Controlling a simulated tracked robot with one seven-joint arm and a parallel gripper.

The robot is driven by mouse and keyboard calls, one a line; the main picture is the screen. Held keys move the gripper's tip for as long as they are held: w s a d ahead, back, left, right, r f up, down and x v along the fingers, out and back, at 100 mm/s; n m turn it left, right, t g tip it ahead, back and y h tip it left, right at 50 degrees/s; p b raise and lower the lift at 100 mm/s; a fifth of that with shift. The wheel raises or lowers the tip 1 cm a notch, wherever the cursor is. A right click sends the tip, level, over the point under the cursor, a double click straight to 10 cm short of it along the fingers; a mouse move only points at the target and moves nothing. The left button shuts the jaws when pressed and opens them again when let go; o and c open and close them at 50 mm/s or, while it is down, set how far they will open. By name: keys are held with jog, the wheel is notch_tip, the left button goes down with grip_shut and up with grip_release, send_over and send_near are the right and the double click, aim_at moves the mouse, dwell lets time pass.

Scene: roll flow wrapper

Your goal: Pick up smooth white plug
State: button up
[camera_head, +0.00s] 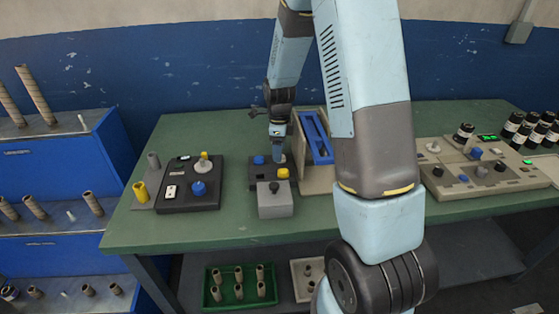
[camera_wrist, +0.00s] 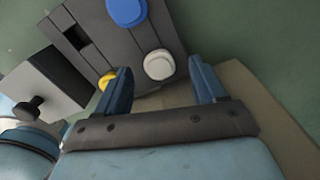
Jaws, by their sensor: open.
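The smooth white plug (camera_wrist: 158,64) is a round white knob on a dark grey slatted board (camera_wrist: 118,42) in the wrist view. My gripper (camera_wrist: 159,70) is open, with its blue fingers on either side of the plug in the picture; I see no contact. A blue plug (camera_wrist: 127,11) and a yellow plug (camera_wrist: 106,79), partly hidden by the left finger, are on the same board. In the head view my gripper (camera_head: 277,154) points down over this board (camera_head: 257,180), and the white plug is mostly hidden behind it.
A grey box with a black knob (camera_head: 275,205) stands in front of the board. A beige stand with a blue tray (camera_head: 316,135) is close on the right. A black panel (camera_head: 190,205) with plugs lies left, and a beige console (camera_head: 480,178) right. The green table's front is clear.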

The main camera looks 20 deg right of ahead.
jog(key=shift+f, duration=1.2)
jog(key=shift+c, duration=0.3)
jog(key=c, duration=1.1)
